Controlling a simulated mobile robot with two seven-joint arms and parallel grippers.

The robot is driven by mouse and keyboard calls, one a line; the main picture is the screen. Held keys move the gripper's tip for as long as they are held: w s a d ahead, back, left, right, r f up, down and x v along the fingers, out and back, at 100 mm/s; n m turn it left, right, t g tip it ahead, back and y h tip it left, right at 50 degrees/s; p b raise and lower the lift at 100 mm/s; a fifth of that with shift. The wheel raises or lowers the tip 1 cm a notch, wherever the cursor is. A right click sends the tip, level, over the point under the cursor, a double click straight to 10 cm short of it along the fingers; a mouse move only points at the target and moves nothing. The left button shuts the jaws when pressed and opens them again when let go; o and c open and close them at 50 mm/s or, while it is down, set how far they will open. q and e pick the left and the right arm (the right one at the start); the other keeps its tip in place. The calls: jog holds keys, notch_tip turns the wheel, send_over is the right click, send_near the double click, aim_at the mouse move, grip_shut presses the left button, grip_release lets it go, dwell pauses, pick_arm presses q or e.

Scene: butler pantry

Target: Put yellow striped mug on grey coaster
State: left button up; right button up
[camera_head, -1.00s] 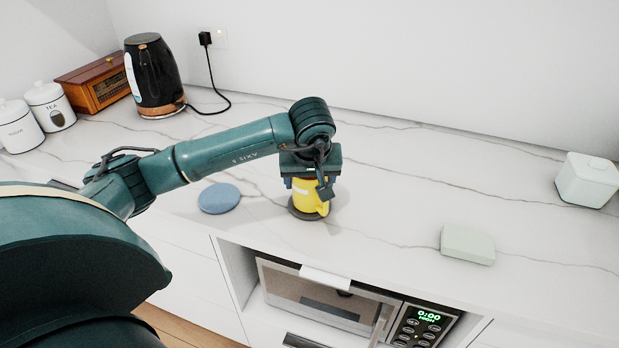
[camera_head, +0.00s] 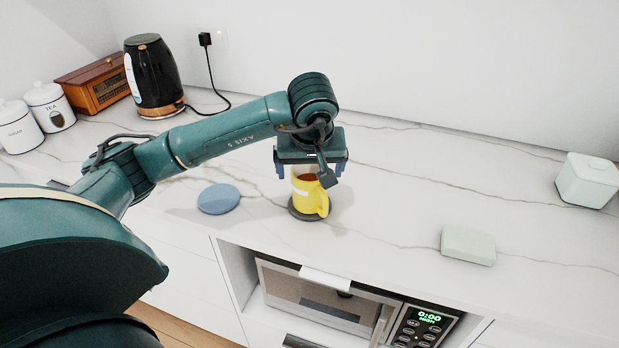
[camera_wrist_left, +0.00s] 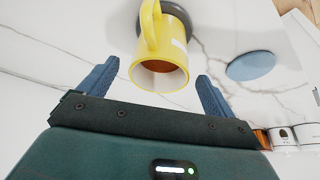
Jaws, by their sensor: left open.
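The yellow mug (camera_head: 308,197) with a white stripe stands upright on the dark grey coaster (camera_head: 296,213). Its handle points to the right and toward the front, and brown shows inside it. My left gripper (camera_head: 312,175) is open just above the mug, its fingers apart from it. In the left wrist view the mug (camera_wrist_left: 160,60) is beyond the two open fingers (camera_wrist_left: 158,85), and the coaster (camera_wrist_left: 187,17) shows under its base. My right gripper is not in view.
A blue round coaster (camera_head: 219,198) lies left of the mug. A pale green block (camera_head: 467,245) and a white lidded box (camera_head: 587,180) are to the right. A black kettle (camera_head: 155,78) stands at the back left. The counter's front edge is close, above a microwave (camera_head: 330,300).

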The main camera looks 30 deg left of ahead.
pick_arm(q)
jog(key=v, duration=0.7)
jog(key=shift+r, duration=0.15)
